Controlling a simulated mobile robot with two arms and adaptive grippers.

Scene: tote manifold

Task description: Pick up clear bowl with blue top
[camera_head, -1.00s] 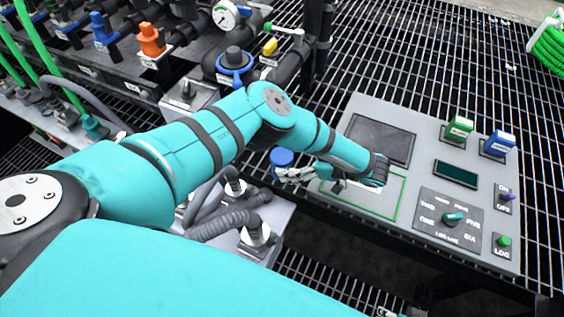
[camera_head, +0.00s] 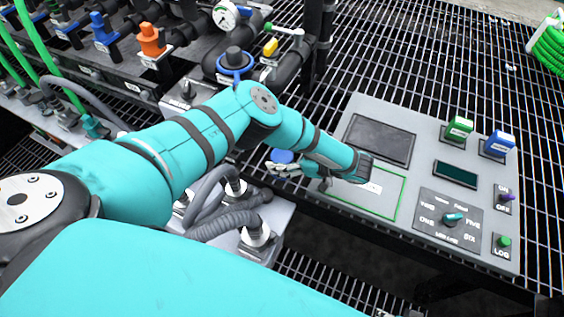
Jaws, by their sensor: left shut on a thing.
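My right gripper does not show.
The grey control panel (camera_head: 405,274) with a green-outlined square, dial, buttons and green and blue blocks lies to the right. A grey box with ribbed hoses (camera_head: 226,222) stands below the gripper. Pipes and a pressure gauge (camera_head: 226,15) are behind. Open metal grating lies around.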

